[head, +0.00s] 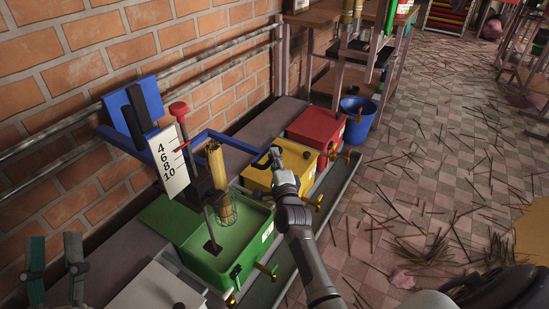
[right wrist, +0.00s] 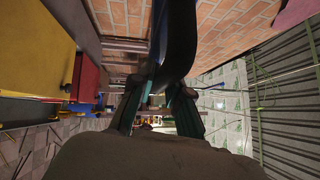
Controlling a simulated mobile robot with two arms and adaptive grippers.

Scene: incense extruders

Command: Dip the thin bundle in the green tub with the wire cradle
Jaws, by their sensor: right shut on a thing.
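The green tub (head: 197,259) stands at the front of a row of tubs along the wall. A wire cradle (head: 226,211) hangs over its green surface and holds an upright tan bundle (head: 215,163); I cannot tell whether the cradle's bottom is in the liquid. A blue lever frame (head: 233,144) runs above the tub. My right gripper (head: 273,158) is shut on the lever's right end; the dark and blue lever (right wrist: 172,45) stands between its fingers in the right wrist view. My left gripper (head: 56,240) is at the lower left, fingers apart, empty.
A white scale (head: 168,163) marked 4 to 10 and a red-knobbed rod (head: 179,110) stand beside the cradle. Yellow (head: 262,181) and red (head: 313,127) tubs and a blue bucket (head: 357,118) stand beyond. A brick wall is behind; loose sticks litter the floor.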

